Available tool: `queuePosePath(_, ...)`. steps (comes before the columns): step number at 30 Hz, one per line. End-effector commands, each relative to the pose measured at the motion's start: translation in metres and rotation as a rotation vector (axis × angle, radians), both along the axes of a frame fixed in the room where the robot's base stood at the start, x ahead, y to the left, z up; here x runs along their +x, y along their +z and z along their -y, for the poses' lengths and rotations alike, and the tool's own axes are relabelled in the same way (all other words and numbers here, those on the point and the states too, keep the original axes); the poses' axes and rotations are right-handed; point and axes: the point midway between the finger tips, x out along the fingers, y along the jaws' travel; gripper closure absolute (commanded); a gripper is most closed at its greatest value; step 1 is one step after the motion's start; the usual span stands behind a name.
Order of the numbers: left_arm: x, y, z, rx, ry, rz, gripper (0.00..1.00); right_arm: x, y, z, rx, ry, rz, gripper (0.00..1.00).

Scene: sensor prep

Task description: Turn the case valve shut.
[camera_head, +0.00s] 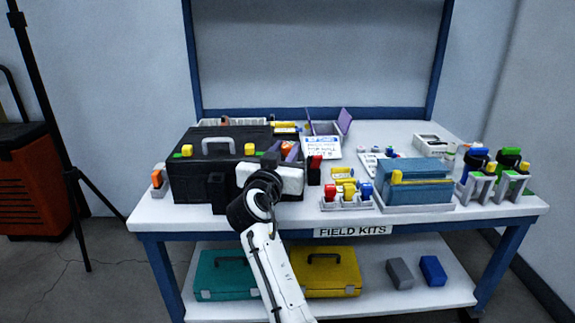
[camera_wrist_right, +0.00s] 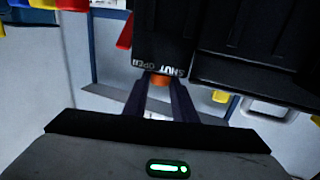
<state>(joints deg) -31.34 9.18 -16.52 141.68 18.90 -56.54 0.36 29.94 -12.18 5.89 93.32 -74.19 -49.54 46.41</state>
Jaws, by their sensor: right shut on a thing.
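The black case (camera_head: 190,190) stands closed on the left part of the table, with a grey handle and yellow latches. In the right wrist view the case's dark wall (camera_wrist_right: 215,50) carries a white label (camera_wrist_right: 160,69) reading SHUT and OPEN. An orange valve knob (camera_wrist_right: 158,81) sits just by this label. My right gripper (camera_wrist_right: 159,90) is shut on the knob, a finger on each side. The fingers hide part of it, and I cannot tell which word it points to. In the head view my right gripper (camera_head: 271,160) is at the case's front right; the knob is hidden there. My left gripper is not in view.
A blue case (camera_head: 415,183) stands on the right of the table (camera_head: 480,220). A rack (camera_head: 347,203) of coloured pieces stands between the cases. A red-topped piece (camera_head: 315,163) is close right of my gripper. Teal (camera_head: 215,290) and yellow (camera_head: 335,285) boxes lie on the lower shelf.

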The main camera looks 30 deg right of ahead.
Motion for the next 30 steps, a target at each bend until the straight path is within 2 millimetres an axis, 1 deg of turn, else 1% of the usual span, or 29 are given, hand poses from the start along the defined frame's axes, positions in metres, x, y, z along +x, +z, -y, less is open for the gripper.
queuePosePath(1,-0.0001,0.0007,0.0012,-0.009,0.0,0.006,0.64,0.0013,-0.0027,-0.0017,0.002,-0.023,-0.003,0.98)
queuePosePath(9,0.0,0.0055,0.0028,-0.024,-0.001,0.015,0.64,0.0017,-0.0012,-0.0018,0.002,-0.108,-0.004,0.98)
queuePosePath(23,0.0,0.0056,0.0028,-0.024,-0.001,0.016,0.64,0.0018,-0.0008,-0.0013,0.001,-0.122,-0.003,0.98)
queuePosePath(24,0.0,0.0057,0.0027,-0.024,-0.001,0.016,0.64,0.0018,-0.0008,-0.0013,0.001,-0.122,-0.003,0.72)
queuePosePath(27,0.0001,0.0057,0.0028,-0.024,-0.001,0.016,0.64,0.0018,-0.0007,-0.0013,0.0,-0.122,-0.003,0.57)
queuePosePath(30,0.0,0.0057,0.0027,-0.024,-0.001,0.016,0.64,0.0018,-0.0006,-0.0013,0.0,-0.122,-0.003,0.57)
